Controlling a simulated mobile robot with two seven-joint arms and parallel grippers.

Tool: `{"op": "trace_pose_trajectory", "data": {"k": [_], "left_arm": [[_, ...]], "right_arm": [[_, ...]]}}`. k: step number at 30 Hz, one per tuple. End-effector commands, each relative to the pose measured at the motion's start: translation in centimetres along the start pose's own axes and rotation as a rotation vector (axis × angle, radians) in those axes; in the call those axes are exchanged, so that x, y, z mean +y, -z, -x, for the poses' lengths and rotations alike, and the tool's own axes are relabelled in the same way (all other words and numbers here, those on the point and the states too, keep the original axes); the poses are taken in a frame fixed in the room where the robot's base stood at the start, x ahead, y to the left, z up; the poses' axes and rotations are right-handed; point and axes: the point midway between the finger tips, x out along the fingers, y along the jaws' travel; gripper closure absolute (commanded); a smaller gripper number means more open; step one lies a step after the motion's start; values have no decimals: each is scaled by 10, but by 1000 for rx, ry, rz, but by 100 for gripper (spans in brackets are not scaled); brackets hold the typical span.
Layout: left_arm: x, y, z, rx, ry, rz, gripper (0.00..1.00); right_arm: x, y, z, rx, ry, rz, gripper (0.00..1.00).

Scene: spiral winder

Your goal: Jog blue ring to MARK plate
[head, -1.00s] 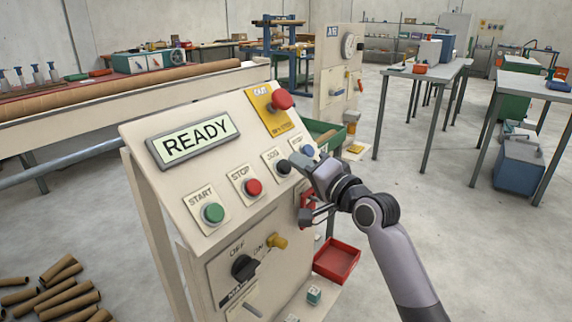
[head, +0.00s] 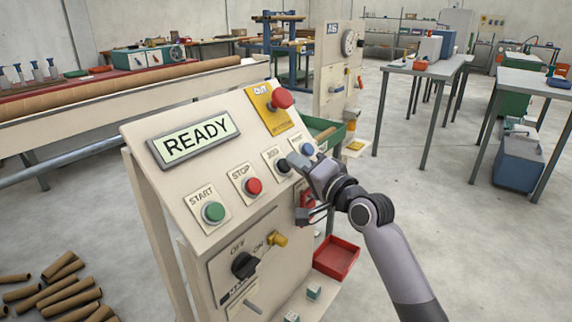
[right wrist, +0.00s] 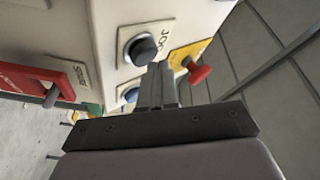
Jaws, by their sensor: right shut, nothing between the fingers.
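The control panel (head: 215,175) stands in front of me, and its display (head: 194,138) reads READY. The black JOG button (head: 284,167) is on its right part; it also shows in the right wrist view (right wrist: 143,50). My right gripper (head: 297,163) is shut and empty, its tips at the JOG button. In the right wrist view its fingers (right wrist: 158,78) point at the panel just beside this button; I cannot tell whether they touch it. I cannot make out the blue ring or the MARK plate in either view. My left gripper is out of view.
Close by are a blue button (head: 307,149), the red STOP button (head: 254,186), the green START button (head: 213,212) and a red mushroom button (head: 281,98) on a yellow plate. A red tray (head: 336,257) sits below right. Cardboard tubes (head: 70,292) lie on the floor.

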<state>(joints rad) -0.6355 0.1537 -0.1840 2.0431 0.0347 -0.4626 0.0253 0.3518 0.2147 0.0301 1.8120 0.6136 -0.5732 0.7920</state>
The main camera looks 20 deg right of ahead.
Motion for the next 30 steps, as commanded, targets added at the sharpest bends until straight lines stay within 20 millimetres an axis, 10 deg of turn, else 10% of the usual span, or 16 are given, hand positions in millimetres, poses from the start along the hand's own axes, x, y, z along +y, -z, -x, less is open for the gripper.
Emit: {"op": "trace_pose_trajectory", "data": {"k": [30], "left_arm": [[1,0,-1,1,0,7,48]], "right_arm": [[5,-5,-6,-1,0,0,100]]}}
